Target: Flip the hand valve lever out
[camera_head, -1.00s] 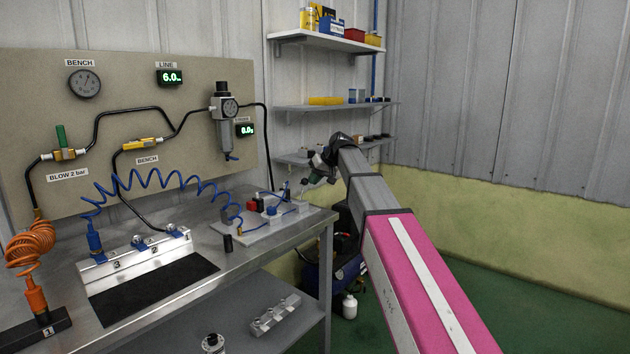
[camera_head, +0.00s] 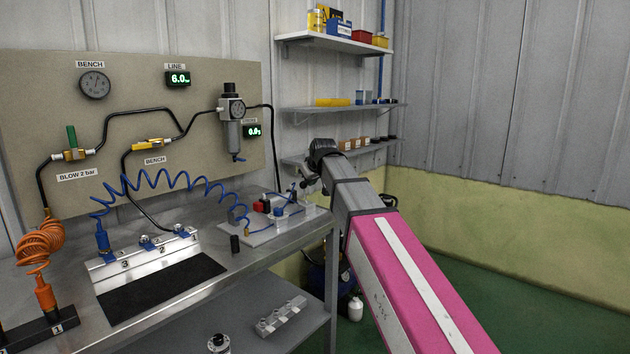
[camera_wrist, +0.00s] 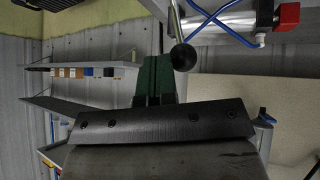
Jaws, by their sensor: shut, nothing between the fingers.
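A lever with a round black knob (camera_wrist: 183,56) on a thin metal rod shows at the top middle of the wrist view. My gripper's dark green fingers (camera_wrist: 153,64) are together and empty, just left of the knob in the picture. In the head view my gripper is over the right end of the bench, mostly hidden by my own arm. The lever cannot be made out there.
A plate (camera_head: 262,234) with a red block (camera_head: 262,206) and blue tubing lies at the bench's right end. A white cylinder (camera_wrist: 222,24) and blue tubes lie beside the lever. Shelves (camera_head: 345,107) stand behind. A coiled blue hose (camera_head: 165,183) spans the bench.

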